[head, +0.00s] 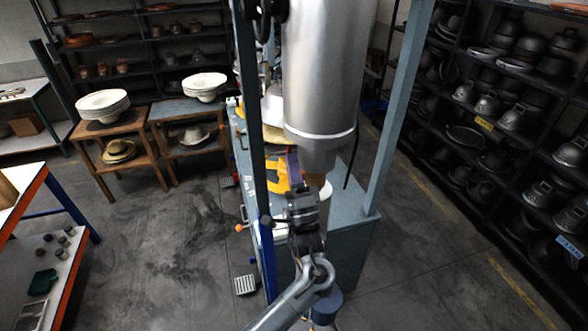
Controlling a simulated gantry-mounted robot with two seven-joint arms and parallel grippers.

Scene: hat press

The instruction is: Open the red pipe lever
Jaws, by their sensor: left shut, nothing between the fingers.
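My left gripper (303,196) is in the middle of the head view, in front of the hat press and just below its large metal cylinder (328,75). It is shut and empty. I cannot make out the red pipe lever; the cylinder, the frame posts or my arm may hide it. A narrow purplish part (293,166) stands just beyond the gripper, and I cannot tell whether they touch. My right gripper is not in view.
A blue frame post (250,110) stands close left of the gripper, and another post (400,105) stands to the right. An orange knob (241,228) sticks out at left. A foot pedal (245,285) lies on the floor. Shelves of metal hat moulds (515,115) line the right.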

